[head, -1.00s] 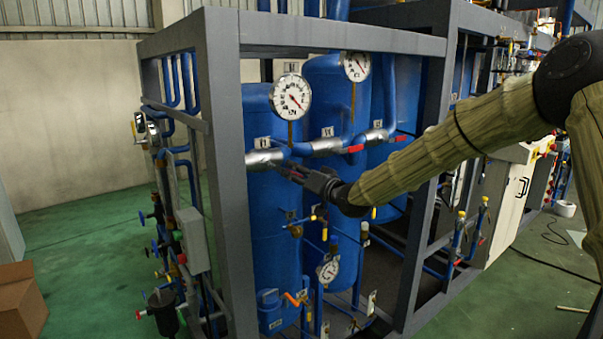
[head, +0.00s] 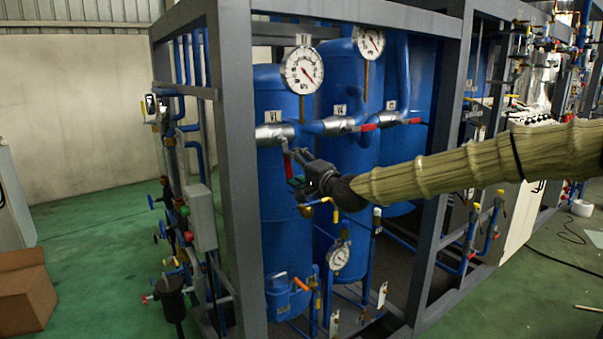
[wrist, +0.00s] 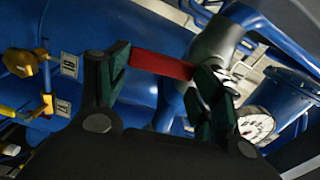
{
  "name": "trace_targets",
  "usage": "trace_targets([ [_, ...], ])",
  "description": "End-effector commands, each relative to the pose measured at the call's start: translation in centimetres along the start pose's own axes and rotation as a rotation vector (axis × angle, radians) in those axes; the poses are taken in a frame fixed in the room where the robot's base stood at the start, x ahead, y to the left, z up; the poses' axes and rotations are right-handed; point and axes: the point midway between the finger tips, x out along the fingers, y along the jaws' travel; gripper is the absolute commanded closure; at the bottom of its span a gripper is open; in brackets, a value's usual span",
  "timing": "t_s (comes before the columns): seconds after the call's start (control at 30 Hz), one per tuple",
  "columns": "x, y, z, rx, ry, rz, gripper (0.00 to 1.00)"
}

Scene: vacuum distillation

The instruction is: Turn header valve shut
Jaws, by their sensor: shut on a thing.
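The header (head: 272,132) is a silver and blue pipe running across the front of the blue tanks. A red lever handle (head: 288,166) hangs steeply down from its left valve. My gripper (head: 296,162) reaches in from the right and is shut on this lever just below the header. In the wrist view, the red lever (wrist: 163,65) spans between the two dark green fingers (wrist: 160,72), with a silver valve body at its right end. Two other red levers (head: 369,127) (head: 413,121) lie along the header further right.
Grey frame posts (head: 236,170) stand left and right of the tanks. A round gauge (head: 303,70) sits above the header. A lower gauge (head: 339,256) and yellow-handled valves (head: 325,205) are below my gripper. Green floor (head: 100,220) is open at the left.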

Motion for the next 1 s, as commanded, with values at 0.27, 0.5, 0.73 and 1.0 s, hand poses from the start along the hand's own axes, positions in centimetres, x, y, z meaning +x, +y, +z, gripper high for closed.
trace_targets([
  [0.27, 0.1, -0.6, 0.5, 0.116, 0.007, -0.012, 0.78],
  [0.5, 0.1, -0.7, 0.8, 0.15, 0.007, -0.012, 0.78],
  [0.73, 0.1, -0.8, 0.8, 0.154, 0.007, -0.012, 0.78],
  [1.0, 0.1, -0.7, 0.9, 0.153, 0.006, -0.011, 0.13],
])
